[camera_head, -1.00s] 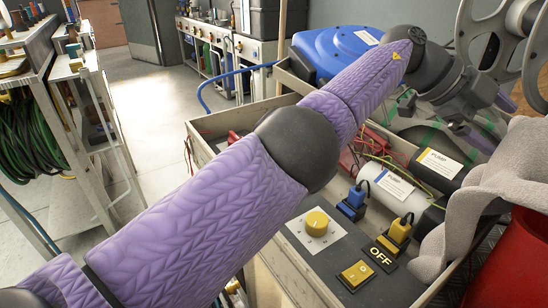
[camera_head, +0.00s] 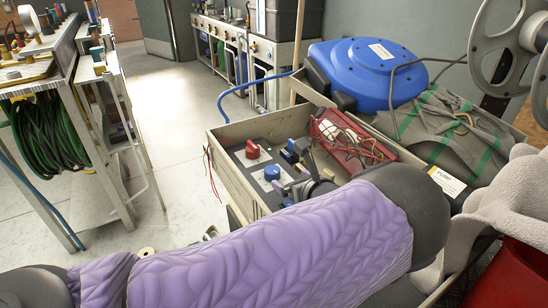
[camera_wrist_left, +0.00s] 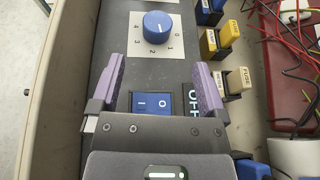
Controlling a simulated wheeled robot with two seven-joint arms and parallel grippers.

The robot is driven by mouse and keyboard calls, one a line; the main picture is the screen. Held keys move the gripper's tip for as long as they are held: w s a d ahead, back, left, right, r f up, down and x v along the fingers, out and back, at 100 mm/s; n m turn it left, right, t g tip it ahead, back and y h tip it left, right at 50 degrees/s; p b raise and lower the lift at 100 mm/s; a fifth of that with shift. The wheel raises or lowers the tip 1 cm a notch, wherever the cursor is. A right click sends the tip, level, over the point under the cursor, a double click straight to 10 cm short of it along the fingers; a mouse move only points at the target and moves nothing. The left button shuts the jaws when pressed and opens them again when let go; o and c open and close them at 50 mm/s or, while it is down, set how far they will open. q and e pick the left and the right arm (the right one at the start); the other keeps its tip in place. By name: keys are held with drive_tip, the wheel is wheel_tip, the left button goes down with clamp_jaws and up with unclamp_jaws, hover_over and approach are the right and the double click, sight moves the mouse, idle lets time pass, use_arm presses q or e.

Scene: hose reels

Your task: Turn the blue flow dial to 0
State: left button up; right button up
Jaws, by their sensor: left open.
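The blue flow dial (camera_head: 271,173) sits on a white plate on the grey panel of the crate. In the left wrist view the blue dial (camera_wrist_left: 158,25) is at the top middle, with numbers 0 to 4 around its lower side; I cannot tell clearly which number its mark points at. My left gripper (camera_head: 292,187) is close beside the dial in the head view. In the wrist view the left gripper (camera_wrist_left: 159,66) is open and empty, its purple fingers apart, short of the dial. A blue rocker switch (camera_wrist_left: 150,103) shows between the fingers. My right gripper is out of view.
A red dial (camera_head: 252,149) stands beyond the blue one. Yellow plugs (camera_wrist_left: 228,33) are right of the dial. A red box with loose wires (camera_head: 345,140) and a blue hose reel (camera_head: 365,73) lie further back. The crate's wall (camera_wrist_left: 50,90) runs along the left.

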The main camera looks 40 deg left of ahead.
sight(275, 173)
use_arm(q)
drive_tip(key=a+f+b, duration=0.2)
drive_tip(key=w+a+f+b, duration=0.1)
drive_tip(key=b, duration=0.2)
drive_tip(key=shift+a+f, duration=0.35)
drive_tip(key=b+x, duration=0.1)
drive_tip(key=x, duration=0.1)
drive_tip(key=b+x, duration=0.1)
drive_tip(key=b, duration=0.1)
drive_tip(key=shift+w+a+r, duration=0.25)
drive_tip(key=shift+w+a, duration=0.05)
drive_tip(key=shift+a, duration=0.2)
drive_tip(key=shift+w+a, duration=0.15)
drive_tip(key=shift+a, duration=0.4)
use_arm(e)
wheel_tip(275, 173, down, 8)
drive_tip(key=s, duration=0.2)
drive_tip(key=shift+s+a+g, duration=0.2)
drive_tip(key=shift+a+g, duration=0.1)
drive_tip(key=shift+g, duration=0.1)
use_arm(q)
drive_tip(key=shift+r, duration=0.1)
